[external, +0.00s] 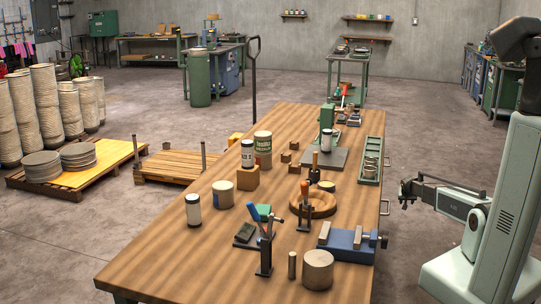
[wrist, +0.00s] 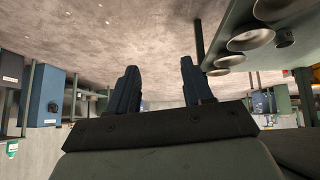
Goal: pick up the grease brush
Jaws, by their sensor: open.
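The work table (external: 165,255) carries many small items. An upright tool with a brown handle (external: 314,163) stands behind the round wooden bowl (external: 318,212). Either may be the grease brush; I cannot tell which at this size. My gripper (external: 406,191) is off the table's right side, apart from everything on it. In the wrist view my gripper (wrist: 162,85) is open, with nothing between its two fingers. No brush shows there.
A blue vise (external: 346,243) and a tan cylinder (external: 317,270) stand near the table's front right. A green tray (external: 370,160) lies along the right edge. The table's front left is clear.

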